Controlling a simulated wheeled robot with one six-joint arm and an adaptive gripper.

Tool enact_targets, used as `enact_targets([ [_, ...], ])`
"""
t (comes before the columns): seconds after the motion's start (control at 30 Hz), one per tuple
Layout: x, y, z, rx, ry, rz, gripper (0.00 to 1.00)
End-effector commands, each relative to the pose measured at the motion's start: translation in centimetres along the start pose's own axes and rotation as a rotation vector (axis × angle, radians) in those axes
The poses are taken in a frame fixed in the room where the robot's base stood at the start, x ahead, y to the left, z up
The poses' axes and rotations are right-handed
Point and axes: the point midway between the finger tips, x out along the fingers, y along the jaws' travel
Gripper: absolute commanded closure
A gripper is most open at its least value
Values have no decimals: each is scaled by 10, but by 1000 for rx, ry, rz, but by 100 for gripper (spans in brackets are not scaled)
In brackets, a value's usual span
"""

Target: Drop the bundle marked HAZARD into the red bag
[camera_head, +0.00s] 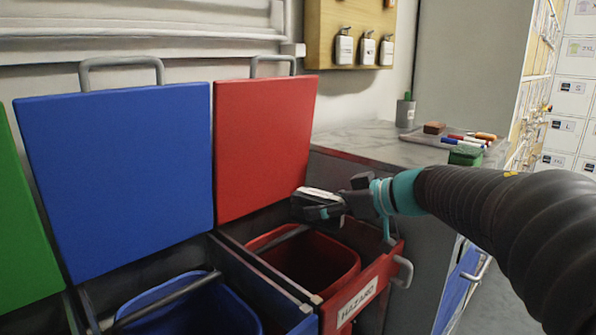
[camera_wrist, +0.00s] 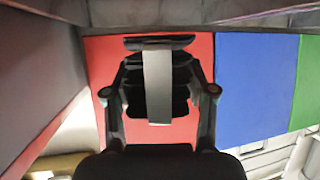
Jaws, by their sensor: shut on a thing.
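My gripper (camera_head: 338,203) is shut on a dark, layered bundle (camera_wrist: 158,105) with a pale grey band around its middle. In the wrist view the bundle sits between both fingers of the gripper (camera_wrist: 158,90). In the head view the bundle (camera_head: 312,203) is small, and no marking on it can be read. The red bag (camera_head: 310,258) lines an open bin whose front label reads HAZARD. The bundle is held above the back part of this bag's opening, in front of the raised red lid (camera_head: 265,145), which also shows in the wrist view (camera_wrist: 105,60).
A blue bag (camera_head: 195,308) in an open bin with a raised blue lid (camera_head: 120,170) stands to the left. A green lid (camera_head: 20,220) is further left. A grey counter (camera_head: 365,145) with pens and blocks is behind my arm on the right.

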Motion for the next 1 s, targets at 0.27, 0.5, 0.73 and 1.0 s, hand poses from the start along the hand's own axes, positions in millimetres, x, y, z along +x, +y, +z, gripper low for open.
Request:
enact_targets([
  [0.27, 0, 0, -1, -1, 0, 0, 15],
  [0.5, 0, 0, 0, 0, 0, 0, 15],
  [0.73, -14, 1, -1, -1, 0, 4, 15],
  [1.0, -65, 2, 0, -1, 0, 7, 15],
])
